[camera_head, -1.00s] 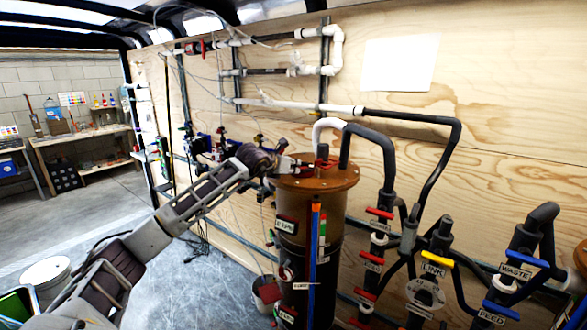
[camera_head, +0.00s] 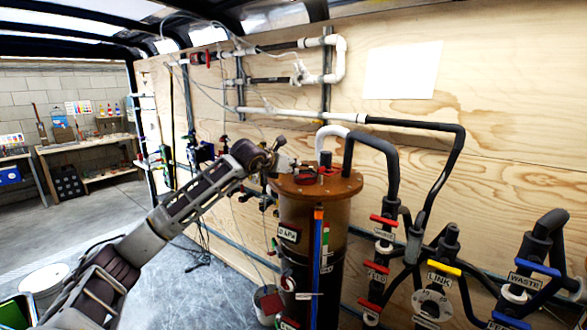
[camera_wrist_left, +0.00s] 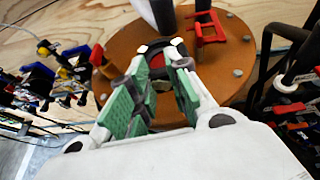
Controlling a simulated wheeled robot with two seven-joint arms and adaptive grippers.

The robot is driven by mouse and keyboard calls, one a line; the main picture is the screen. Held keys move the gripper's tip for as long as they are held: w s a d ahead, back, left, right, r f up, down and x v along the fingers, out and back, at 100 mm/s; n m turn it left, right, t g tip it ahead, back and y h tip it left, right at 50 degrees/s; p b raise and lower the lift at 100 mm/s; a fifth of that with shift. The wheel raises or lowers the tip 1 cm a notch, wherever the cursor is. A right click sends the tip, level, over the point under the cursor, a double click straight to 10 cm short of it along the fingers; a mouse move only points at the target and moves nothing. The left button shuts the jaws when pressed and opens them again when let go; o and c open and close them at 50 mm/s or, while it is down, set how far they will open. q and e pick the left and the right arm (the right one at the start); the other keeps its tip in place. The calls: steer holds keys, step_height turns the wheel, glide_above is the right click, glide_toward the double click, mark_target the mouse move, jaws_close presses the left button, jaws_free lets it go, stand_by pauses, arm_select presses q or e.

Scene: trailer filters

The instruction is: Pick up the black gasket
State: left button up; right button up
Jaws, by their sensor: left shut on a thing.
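My left gripper (camera_wrist_left: 160,68) has green-padded fingers that point at the brown round lid (camera_wrist_left: 125,48) of a tall filter housing. A dark ring, which looks like the black gasket (camera_wrist_left: 178,46), sits at its fingertips with red showing inside it. The gripper is shut on this ring. In the head view my left gripper (camera_head: 290,168) is at the left part of the lid (camera_head: 345,186), and the gasket is too small to make out there. My right gripper is not in view.
A red clamp-like part (camera_wrist_left: 207,28) stands on the lid beside a pipe. Black pipes (camera_head: 385,165) and valves with a red handle (camera_head: 383,220) and a yellow handle (camera_head: 443,267) stand to the right. The plywood wall (camera_head: 480,100) is close behind. Open floor lies at left.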

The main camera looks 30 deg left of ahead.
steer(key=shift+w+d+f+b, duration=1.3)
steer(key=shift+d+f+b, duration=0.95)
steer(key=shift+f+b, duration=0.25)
arm_select(q)
steer(key=s+b, duration=0.9)
steer(key=s, duration=0.6)
steer(key=shift+s+b, duration=0.25)
steer(key=shift+b, duration=0.1)
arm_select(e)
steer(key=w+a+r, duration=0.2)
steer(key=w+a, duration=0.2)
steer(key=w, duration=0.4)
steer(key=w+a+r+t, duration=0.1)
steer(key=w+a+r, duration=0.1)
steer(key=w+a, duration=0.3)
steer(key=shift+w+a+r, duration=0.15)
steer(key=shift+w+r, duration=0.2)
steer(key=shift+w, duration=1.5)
arm_select(q)
steer(key=shift+d, duration=0.1)
steer(key=shift+f, duration=0.1)
